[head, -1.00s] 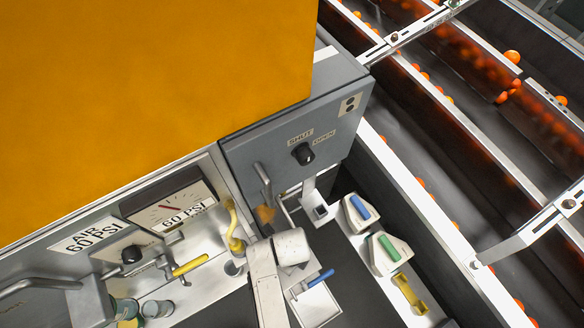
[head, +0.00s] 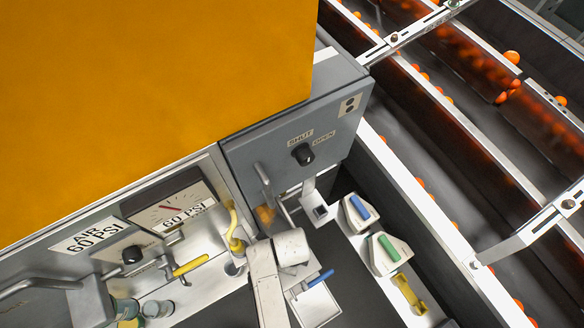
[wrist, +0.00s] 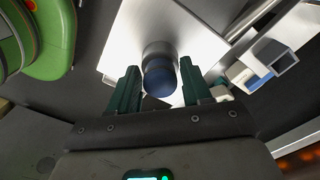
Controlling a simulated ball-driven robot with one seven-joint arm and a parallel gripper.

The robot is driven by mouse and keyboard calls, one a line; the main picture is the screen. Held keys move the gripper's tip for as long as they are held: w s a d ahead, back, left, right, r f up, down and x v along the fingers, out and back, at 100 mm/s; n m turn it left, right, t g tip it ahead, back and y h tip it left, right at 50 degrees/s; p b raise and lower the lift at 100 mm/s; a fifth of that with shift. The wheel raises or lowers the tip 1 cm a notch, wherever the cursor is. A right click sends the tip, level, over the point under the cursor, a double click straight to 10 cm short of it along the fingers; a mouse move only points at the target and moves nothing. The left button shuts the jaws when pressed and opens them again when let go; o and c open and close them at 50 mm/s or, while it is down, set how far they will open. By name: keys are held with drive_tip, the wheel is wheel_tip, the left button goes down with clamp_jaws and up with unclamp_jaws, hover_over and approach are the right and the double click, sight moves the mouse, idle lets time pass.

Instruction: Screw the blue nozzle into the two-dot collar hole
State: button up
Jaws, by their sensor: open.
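In the wrist view, a round blue end on a grey cylinder, which looks like the blue nozzle (wrist: 160,77), sits between the two dark green fingers of my gripper (wrist: 158,88). The fingers are open, with a gap on each side of it. Behind it is a white plate (wrist: 190,25). In the head view, a slim blue piece (head: 319,278) shows over a white square tray (head: 316,307) beside my white arm, which hides my fingers there. A two-dot label (head: 349,103) is on the grey panel's right end. I cannot make out the collar hole itself.
A black knob (head: 303,154) marked SHUT and OPEN is on the grey panel. White blocks with a blue bar (head: 359,207) and a green bar (head: 389,247) lie to the right, near a yellow piece (head: 409,294).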

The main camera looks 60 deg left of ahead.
drive_tip(key=c, duration=0.6)
drive_tip(key=shift+m, duration=0.9)
drive_tip(key=shift+m, duration=0.9)
drive_tip(key=shift+m+b, duration=0.35)
drive_tip(key=shift+m, duration=0.45)
drive_tip(key=shift+f, duration=0.1)
